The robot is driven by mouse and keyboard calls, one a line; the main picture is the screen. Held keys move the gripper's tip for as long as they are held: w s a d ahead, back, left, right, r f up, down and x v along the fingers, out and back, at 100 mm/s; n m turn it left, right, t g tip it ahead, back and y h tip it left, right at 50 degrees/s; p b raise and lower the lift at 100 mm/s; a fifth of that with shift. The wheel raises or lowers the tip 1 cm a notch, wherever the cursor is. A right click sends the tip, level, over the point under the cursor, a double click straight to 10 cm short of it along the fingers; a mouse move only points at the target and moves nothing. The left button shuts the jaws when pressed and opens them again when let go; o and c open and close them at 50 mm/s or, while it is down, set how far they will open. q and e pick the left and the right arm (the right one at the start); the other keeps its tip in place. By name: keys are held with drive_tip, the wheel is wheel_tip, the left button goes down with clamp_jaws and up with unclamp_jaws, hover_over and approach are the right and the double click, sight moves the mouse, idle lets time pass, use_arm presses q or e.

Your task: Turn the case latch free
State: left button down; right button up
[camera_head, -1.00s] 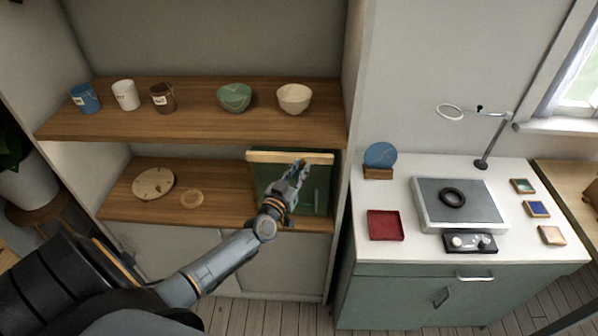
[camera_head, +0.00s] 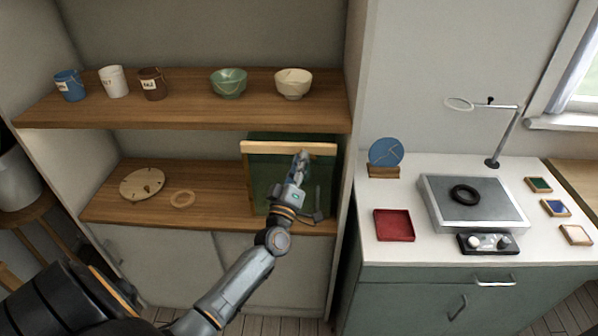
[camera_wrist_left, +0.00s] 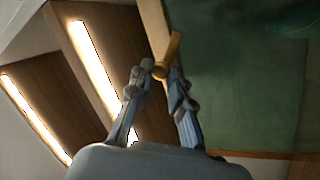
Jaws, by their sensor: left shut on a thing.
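The case (camera_head: 270,180) is a dark green, glass-fronted box with a pale wooden top rail, standing on the lower shelf at its right end. My left gripper (camera_head: 300,165) is in front of the case's glass. In the left wrist view the latch (camera_wrist_left: 168,55) is a small brass-coloured bar on the case's wooden frame edge. The fingertips of my left gripper (camera_wrist_left: 160,76) are closed on the latch's lower end, and the bar stands tilted. In the head view my gripper hides the latch. My right gripper is not in view.
The upper shelf (camera_head: 190,112) above holds several cups and two bowls (camera_head: 229,83). A wooden disc (camera_head: 142,184) and a ring (camera_head: 183,199) lie left of the case. On the right, a white counter (camera_head: 400,240) carries a red tray (camera_head: 394,225) and a turntable-like device (camera_head: 470,200).

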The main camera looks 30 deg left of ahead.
use_arm(q)
drive_tip(key=n+y+b, duration=0.1)
drive_tip(key=n, duration=0.2)
drive_tip(key=n+g+y+b, duration=0.1)
drive_tip(key=n+y+b, duration=0.1)
drive_tip(key=n, duration=0.2)
drive_tip(key=n+y+b, duration=0.2)
drive_tip(key=n, duration=0.1)
drive_tip(key=shift+w+d+f+n, duration=0.1)
drive_tip(key=shift+d+f+n, duration=0.15)
drive_tip(key=shift+n, duration=0.05)
drive_tip(key=shift+g, duration=0.3)
drive_tip(key=shift+y, duration=0.3)
drive_tip(key=c, duration=1.3)
unclamp_jaws()
drive_tip(key=shift+o, duration=0.2)
